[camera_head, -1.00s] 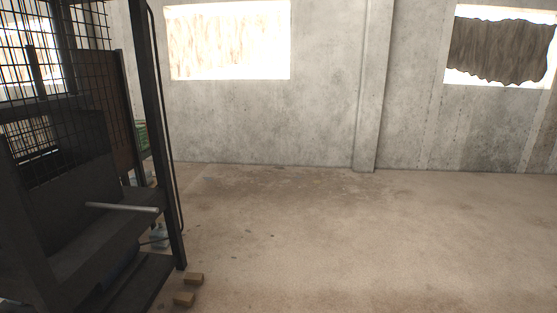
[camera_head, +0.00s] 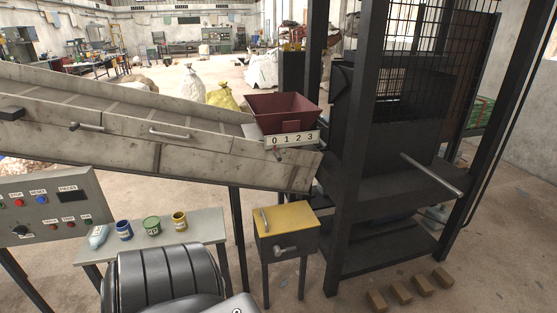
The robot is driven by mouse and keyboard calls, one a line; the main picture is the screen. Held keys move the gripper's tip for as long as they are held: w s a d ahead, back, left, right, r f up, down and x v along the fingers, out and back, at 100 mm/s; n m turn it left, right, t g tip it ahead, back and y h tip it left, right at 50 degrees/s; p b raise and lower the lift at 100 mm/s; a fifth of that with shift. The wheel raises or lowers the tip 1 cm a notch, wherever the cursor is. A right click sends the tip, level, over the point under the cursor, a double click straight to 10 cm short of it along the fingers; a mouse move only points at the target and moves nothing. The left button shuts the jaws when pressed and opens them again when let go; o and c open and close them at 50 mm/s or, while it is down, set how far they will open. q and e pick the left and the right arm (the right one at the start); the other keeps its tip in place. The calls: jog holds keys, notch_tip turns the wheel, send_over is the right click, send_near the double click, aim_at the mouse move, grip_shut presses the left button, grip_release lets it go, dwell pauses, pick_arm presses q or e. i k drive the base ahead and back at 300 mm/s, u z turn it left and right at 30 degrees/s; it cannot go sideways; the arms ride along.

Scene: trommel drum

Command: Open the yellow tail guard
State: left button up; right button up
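A yellow panel (camera_head: 286,217), likely the tail guard, lies flat on top of a dark grey box on legs, below the right end of the inclined conveyor. It looks shut. A light bar handle (camera_head: 264,219) is on its left side. A grey lever (camera_head: 286,250) is on the front of the box. Neither of my grippers is in view. A dark ribbed part at the bottom is probably mine.
The conveyor (camera_head: 160,130) slopes across the left, with a red hopper (camera_head: 283,113) at its right end. A control panel (camera_head: 50,208) and a small table (camera_head: 205,227) with jars stand left. A black caged frame (camera_head: 345,210) stands right; several wooden blocks (camera_head: 422,285) lie before it.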

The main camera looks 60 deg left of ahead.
aim_at(283, 218)
jog(key=u, duration=1.3)
jog(key=k, duration=0.65)
jog(key=z, duration=0.75)
jog(key=i, duration=1.35)
jog(key=u, duration=0.7)
